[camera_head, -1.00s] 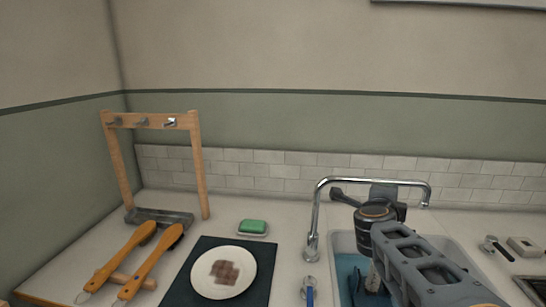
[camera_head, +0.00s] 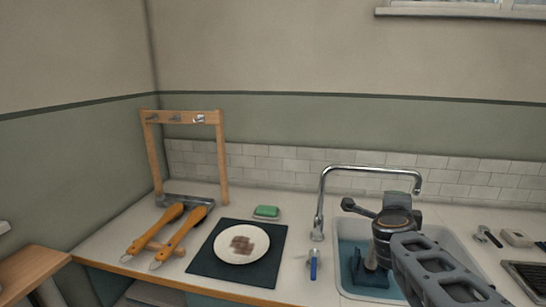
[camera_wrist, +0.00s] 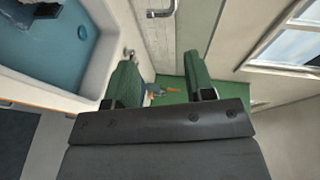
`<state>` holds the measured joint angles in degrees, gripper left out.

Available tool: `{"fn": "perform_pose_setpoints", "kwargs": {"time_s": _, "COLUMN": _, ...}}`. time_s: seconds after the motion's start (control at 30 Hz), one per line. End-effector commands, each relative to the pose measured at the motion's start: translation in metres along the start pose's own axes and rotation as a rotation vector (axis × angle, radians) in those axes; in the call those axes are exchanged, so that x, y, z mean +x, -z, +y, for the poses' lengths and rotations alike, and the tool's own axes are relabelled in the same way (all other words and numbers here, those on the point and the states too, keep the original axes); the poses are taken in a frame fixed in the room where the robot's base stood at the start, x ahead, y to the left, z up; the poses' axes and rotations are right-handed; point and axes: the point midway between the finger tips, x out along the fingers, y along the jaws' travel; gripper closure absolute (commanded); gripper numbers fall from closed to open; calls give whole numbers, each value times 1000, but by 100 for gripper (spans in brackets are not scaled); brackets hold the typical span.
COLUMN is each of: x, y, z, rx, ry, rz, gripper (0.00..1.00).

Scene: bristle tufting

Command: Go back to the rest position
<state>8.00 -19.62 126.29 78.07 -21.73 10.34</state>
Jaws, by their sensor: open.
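My gripper shows in the wrist view (camera_wrist: 160,85) with its two green-padded fingers apart and nothing between them. In the head view my arm reaches in from the lower right, and its wrist end is above the sink (camera_head: 435,237). The fingertips are hard to make out in the head view. The sink basin also shows at the upper left of the wrist view (camera_wrist: 45,45), beside the fingers.
A white plate (camera_head: 264,250) with a brown patch lies on a dark mat (camera_head: 208,262). Two orange-handled brushes (camera_head: 172,245) lie left, below a wooden hook rack (camera_head: 223,165). A green sponge (camera_head: 266,211), a tall faucet (camera_head: 319,205) and a blue-handled item (camera_head: 313,267) stand nearby.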

Motion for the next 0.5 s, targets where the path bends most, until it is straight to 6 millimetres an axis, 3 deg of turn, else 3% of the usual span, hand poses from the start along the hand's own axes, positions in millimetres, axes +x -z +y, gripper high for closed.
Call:
{"fn": "perform_pose_setpoints", "kwargs": {"time_s": 0.3, "x": -9, "y": -48, "z": 20, "rx": -274, "ry": -18, "rz": -282, "gripper": 51}}
{"fn": "perform_pose_setpoints", "kwargs": {"time_s": 0.5, "x": -42, "y": -86, "z": 52, "rx": -598, "ry": -71, "rz": -575, "gripper": 51}}
